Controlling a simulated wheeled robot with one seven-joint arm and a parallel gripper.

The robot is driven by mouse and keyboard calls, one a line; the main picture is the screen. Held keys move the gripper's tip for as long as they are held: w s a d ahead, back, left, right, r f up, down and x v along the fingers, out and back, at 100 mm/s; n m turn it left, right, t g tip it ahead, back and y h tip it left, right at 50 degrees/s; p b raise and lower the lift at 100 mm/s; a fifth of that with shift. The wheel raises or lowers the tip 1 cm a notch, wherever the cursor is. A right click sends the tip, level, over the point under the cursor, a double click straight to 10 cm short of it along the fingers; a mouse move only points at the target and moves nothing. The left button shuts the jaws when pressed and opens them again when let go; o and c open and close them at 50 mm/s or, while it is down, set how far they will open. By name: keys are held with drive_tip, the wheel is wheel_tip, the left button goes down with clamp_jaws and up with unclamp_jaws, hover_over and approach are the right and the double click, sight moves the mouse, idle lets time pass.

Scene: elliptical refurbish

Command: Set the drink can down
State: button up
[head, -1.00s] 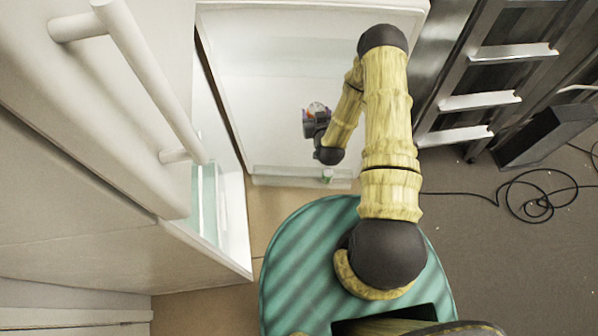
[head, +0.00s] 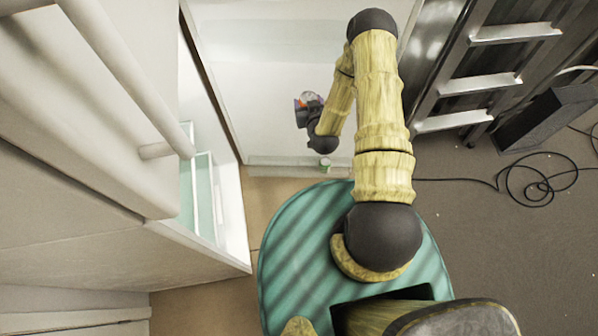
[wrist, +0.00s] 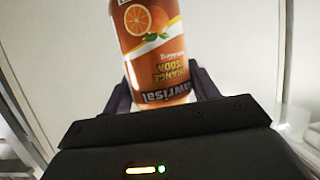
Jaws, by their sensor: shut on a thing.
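The drink can (wrist: 158,55) is orange, with orange-fruit pictures and soda lettering, and fills the upper middle of the wrist view. Its lettering appears upside down there. My gripper (wrist: 163,92) is shut on the can, with dark fingers on both sides of it. In the head view my gripper (head: 302,108) is small and dark, in front of the white inner face of the open fridge door (head: 270,60). The can is mostly hidden by the gripper there; only a small coloured patch shows.
The open fridge compartment with glass shelves (head: 204,190) is at left, beside a white handle (head: 125,70). A small green-and-white item (head: 324,165) sits at the door's lower edge. A ladder (head: 470,80) and a cable (head: 540,190) lie at right, with open floor (head: 500,260) below.

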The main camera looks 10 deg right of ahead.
drive_tip(key=s+a+f+n+y+b, duration=0.1)
drive_tip(key=s+f+b, duration=0.2)
drive_tip(key=f+b, duration=1.3)
drive_tip(key=s+f+n+y+b, duration=0.1)
drive_tip(key=s+f+b, duration=0.3)
drive_tip(key=f+b, duration=1.1)
drive_tip(key=s+a+f+y+b, duration=0.1)
drive_tip(key=s+f+b, duration=0.3)
drive_tip(key=f+b, duration=1.2)
wheel_tip(320, 180, down, 7)
drive_tip(key=shift+a+r+n+b, duration=0.1)
drive_tip(key=shift+a+n+b, duration=0.2)
drive_tip(key=shift+n+b, duration=0.1)
drive_tip(key=w+d+b, duration=0.2)
drive_tip(key=w+b, duration=0.1)
drive_tip(key=w, duration=0.6)
drive_tip(key=w+d+b, duration=0.2)
drive_tip(key=w+b, duration=0.2)
drive_tip(key=w, duration=0.6)
wheel_tip(320, 180, down, 5)
drive_tip(key=shift+d+f+b, duration=0.1)
drive_tip(key=shift+b, duration=0.95)
wheel_tip(320, 180, down, 6)
drive_tip(key=b, duration=0.3)
drive_tip(key=shift+w+f+b, duration=0.15)
drive_tip(key=shift+w+b, duration=0.05)
drive_tip(key=shift+b, duration=0.5)
